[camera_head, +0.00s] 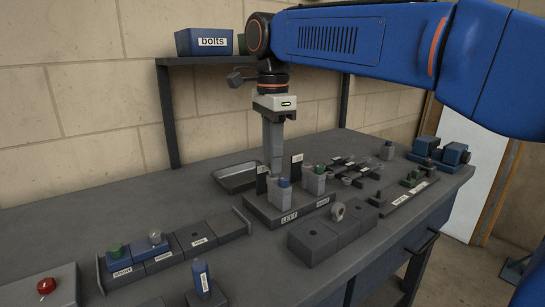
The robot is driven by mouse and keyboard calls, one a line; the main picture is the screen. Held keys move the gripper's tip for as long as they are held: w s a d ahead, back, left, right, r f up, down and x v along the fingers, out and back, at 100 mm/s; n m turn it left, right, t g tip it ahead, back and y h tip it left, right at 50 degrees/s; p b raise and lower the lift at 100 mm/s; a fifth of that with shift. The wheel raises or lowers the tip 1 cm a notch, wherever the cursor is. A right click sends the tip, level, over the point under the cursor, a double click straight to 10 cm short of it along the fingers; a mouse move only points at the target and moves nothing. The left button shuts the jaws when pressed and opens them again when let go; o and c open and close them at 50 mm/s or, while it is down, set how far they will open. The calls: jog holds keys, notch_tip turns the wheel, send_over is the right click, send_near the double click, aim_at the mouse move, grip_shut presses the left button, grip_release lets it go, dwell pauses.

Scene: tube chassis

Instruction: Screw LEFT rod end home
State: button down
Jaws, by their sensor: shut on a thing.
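My gripper (276,173) points straight down over the back of the dark fixture labelled LEFT (265,211). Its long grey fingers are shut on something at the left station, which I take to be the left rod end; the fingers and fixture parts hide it. Thread engagement cannot be seen. A light ring-shaped rod end (338,211) stands on a dark block (313,243) in front of the fixture.
A shallow metal tray (237,178) lies behind left of the fixture. A labelled rack with blue blocks (137,262) is front left, near a red button box (46,286). Small parts and racks (400,201) crowd the right. A blue bolts bin (204,42) sits on the shelf.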

jog(key=shift+n, duration=0.3)
jog(key=n, duration=0.3)
jog(key=shift+n, duration=1)
jog(key=shift+n, duration=1)
jog(key=n, duration=0.3)
jog(key=n, duration=0.4)
jog(key=shift+n, duration=0.4)
